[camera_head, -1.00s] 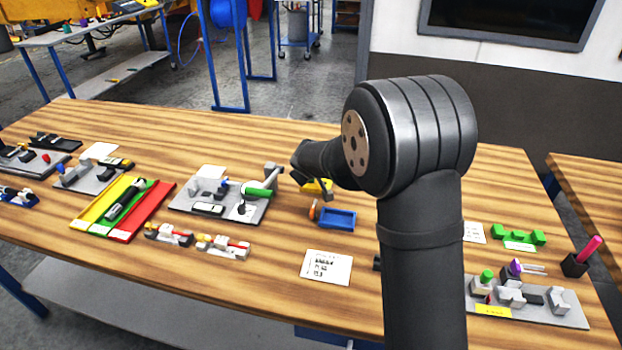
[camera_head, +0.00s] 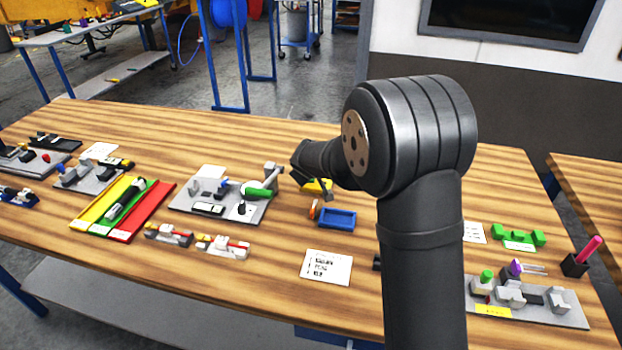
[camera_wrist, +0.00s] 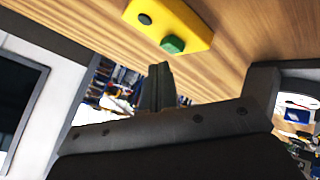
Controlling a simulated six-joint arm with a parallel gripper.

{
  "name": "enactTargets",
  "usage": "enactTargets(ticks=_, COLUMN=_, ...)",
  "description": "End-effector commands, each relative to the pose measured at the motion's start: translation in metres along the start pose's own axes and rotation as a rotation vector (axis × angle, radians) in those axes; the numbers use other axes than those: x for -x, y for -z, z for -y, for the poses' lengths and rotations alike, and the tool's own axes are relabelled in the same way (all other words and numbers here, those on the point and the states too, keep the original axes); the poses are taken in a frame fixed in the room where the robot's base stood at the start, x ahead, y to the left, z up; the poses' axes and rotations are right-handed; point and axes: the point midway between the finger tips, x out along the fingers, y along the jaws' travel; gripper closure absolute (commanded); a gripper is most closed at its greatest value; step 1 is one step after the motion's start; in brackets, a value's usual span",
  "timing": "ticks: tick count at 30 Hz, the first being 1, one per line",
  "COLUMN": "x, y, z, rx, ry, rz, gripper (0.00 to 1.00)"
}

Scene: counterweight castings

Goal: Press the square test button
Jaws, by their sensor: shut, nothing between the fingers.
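A yellow button box (camera_wrist: 180,22) is at the top of the wrist view, on the wood table. It carries a green square button (camera_wrist: 173,44) and a dark round button (camera_wrist: 144,19). My gripper (camera_wrist: 160,70) is shut and empty, its fingertips just below the green button in the picture. A small gap shows between them, and I see no contact. In the head view the yellow box (camera_head: 318,186) is partly hidden behind my gripper (camera_head: 327,196), and its buttons cannot be made out there.
A blue tray (camera_head: 337,219) and a small orange piece (camera_head: 313,209) lie in front of the yellow box. A grey fixture plate (camera_head: 180,203) with a green-handled part (camera_head: 257,193) stands to the left. A white printed card (camera_head: 326,267) lies nearer. The table behind the box is clear.

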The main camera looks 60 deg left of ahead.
Motion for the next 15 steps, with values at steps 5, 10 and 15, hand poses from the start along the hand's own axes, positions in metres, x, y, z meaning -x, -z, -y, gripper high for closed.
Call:
enactTargets(ticks=5, x=-0.0004, y=-0.0004, z=0.0003, rx=0.000, ry=0.000, rz=0.000, gripper=1.00)
enactTargets(ticks=10, x=-0.0042, y=-0.0034, z=0.0029, rx=0.001, ry=0.000, rz=0.001, gripper=1.00)
enactTargets(ticks=15, x=-0.0063, y=-0.0049, z=0.0044, rx=0.000, ry=0.000, rz=0.001, gripper=1.00)
